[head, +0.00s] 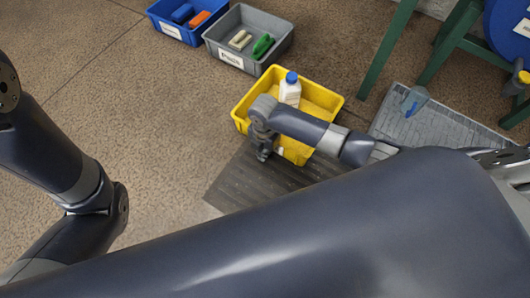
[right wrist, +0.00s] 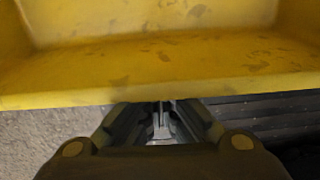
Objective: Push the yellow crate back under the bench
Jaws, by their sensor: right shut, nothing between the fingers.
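The yellow crate (head: 325,97) sits on the floor in the middle of the head view, partly over a dark ribbed mat. A white bottle with a blue cap (head: 290,90) stands inside it. My right gripper (head: 263,154) points down at the crate's near left side, shut and empty. In the right wrist view the crate's rim (right wrist: 160,90) crosses just beyond my fingers (right wrist: 160,125); I cannot tell whether they touch it. My arm hides part of the crate. The green bench legs (head: 387,45) stand beyond the crate to the right. My left gripper is not in view.
A grey bin (head: 222,42) with a green brush and a blue bin (head: 160,18) stand behind the crate. A dark ribbed mat (head: 235,182) lies in front. A grey grated tray (head: 440,128) is at the right. Floor at the left is clear.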

